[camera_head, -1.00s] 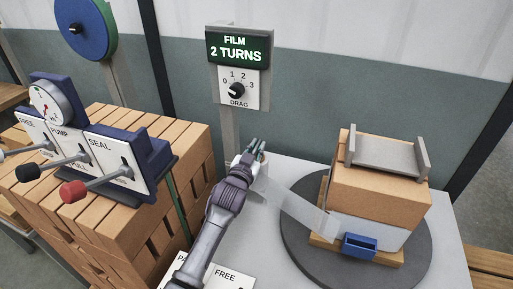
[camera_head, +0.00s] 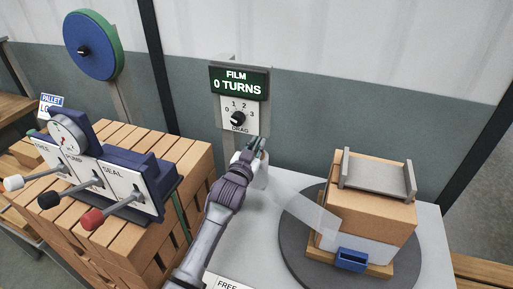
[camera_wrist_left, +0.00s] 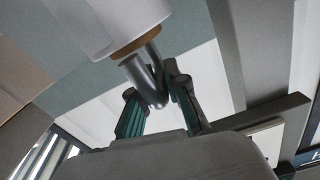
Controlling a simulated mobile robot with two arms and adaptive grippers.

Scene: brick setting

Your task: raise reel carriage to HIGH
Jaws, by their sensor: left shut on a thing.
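My left gripper (camera_head: 257,148) is at the post below the FILM sign, its arm reaching up from the bottom of the head view. In the left wrist view, the green-padded fingers (camera_wrist_left: 152,84) are shut on a bent metal handle (camera_wrist_left: 156,96). The handle sits just under a white film reel (camera_wrist_left: 110,22) with a brown core. In the head view the reel (camera_head: 262,178) is partly hidden by my gripper. A clear film strip (camera_head: 308,207) runs from it to the wrapped stack. No HIGH mark is readable. My right gripper is not in view.
The FILM sign (camera_head: 239,83) reads 0 TURNS, above a DRAG dial (camera_head: 237,118). A brick stack (camera_head: 370,207) with a grey top piece stands on a round turntable (camera_head: 300,255) at right.

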